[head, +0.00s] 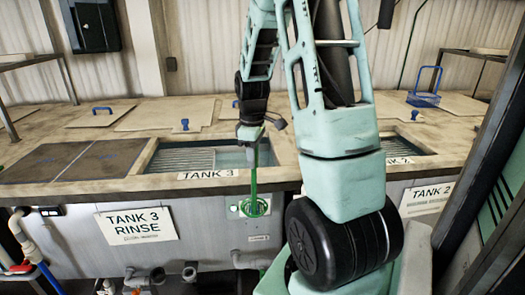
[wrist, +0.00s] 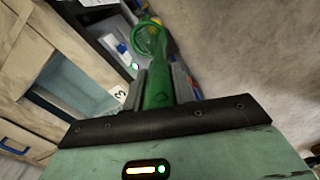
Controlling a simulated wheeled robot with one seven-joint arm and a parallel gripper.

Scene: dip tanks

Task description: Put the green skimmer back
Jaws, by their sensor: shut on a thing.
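My gripper (head: 257,124) is shut on the green skimmer (head: 255,180) near the top of its handle. The skimmer hangs down almost upright, its round head (head: 255,205) in front of the tank's front panel, below the TANK 3 label. In the wrist view the green handle (wrist: 157,88) stands between the fingers, with the ring-shaped head (wrist: 148,40) beyond. A small white and green fitting (head: 236,208) on the panel shows just left of the head. I cannot tell whether the head touches it.
The tank 3 opening (head: 190,158) is behind and left of the skimmer, partly uncovered. Lids with blue handles (head: 102,110) lie on the deck. Pipes run below at lower left.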

